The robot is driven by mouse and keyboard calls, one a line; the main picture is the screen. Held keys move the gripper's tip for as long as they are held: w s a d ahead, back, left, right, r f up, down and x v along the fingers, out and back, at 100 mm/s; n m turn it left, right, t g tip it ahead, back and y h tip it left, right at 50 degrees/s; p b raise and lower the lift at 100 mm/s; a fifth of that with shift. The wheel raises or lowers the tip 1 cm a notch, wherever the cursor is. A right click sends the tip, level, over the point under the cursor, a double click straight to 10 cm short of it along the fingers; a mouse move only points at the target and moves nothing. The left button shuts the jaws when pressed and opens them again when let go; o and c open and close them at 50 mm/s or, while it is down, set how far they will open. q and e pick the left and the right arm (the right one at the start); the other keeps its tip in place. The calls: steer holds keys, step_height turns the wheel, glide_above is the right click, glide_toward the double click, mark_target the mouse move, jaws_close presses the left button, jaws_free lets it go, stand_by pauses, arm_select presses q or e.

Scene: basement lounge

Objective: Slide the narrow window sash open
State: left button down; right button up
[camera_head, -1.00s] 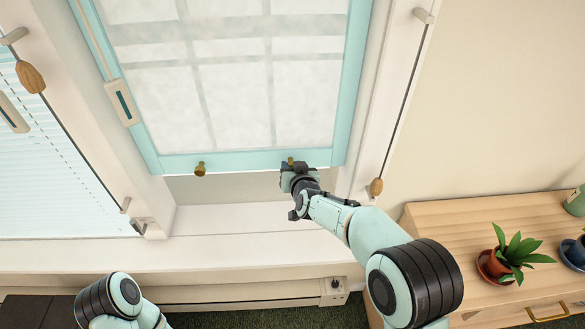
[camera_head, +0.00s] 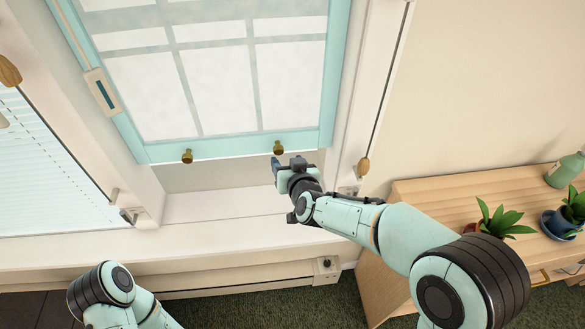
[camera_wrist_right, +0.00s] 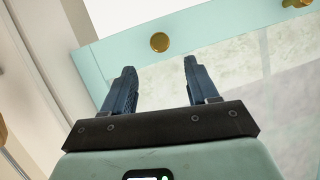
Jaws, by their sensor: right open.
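The narrow sash (camera_head: 235,147) has a pale teal frame and frosted panes. Two brass knobs sit on its bottom rail: the left knob (camera_head: 187,156) and the right knob (camera_head: 278,148). A pale band shows between the rail and the white sill. My right gripper (camera_head: 286,164) is open and empty, just below the right knob and apart from it. In the right wrist view its blue fingers (camera_wrist_right: 160,75) are spread, with one knob (camera_wrist_right: 159,42) beyond the gap between the tips. The other knob (camera_wrist_right: 296,3) is at the top edge. My left gripper is out of view.
A blind-covered window (camera_head: 45,175) is at the left. A cord with a wooden pull (camera_head: 364,165) hangs right of the sash. A wooden cabinet (camera_head: 425,205) with potted plants (camera_head: 503,218) stands at the right. A baseboard heater (camera_head: 240,278) runs below the sill.

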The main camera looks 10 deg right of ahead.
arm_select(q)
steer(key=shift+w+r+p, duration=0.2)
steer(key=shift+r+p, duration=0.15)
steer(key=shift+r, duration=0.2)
arm_select(e)
steer(key=v, duration=0.4)
steer(key=shift+s+r, duration=0.15)
steer(key=shift+s, duration=0.1)
